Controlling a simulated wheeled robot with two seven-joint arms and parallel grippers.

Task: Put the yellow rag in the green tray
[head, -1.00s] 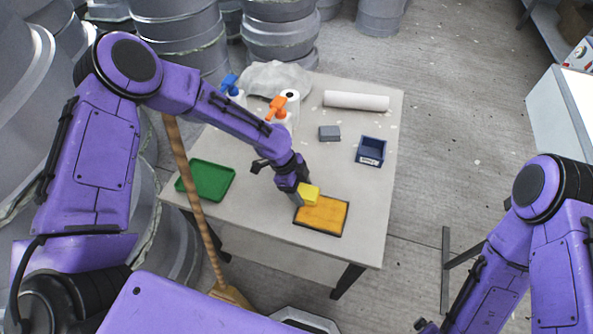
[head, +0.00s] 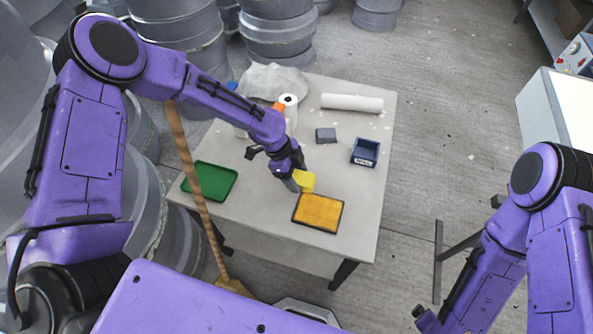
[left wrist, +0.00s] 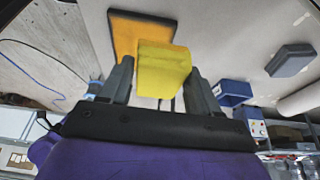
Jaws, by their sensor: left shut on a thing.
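The yellow rag (head: 306,181) is a small folded block. My left gripper (head: 296,184) is shut on it and holds it just behind the orange-filled black tray. In the left wrist view the rag (left wrist: 163,70) sits between the two fingers of the left gripper (left wrist: 155,85). The green tray (head: 214,182) lies empty at the left of the table, left of the left gripper. My right arm is at the right of the head view, off the table; its jaws are too unclear to read.
The table (head: 270,222) also bears the orange-filled black tray (head: 318,212), a blue bin (head: 365,152), a grey block (head: 326,135), a white roll (head: 352,103) and bottles at the back. A wooden broom handle (head: 190,160) crosses the view in front of the green tray.

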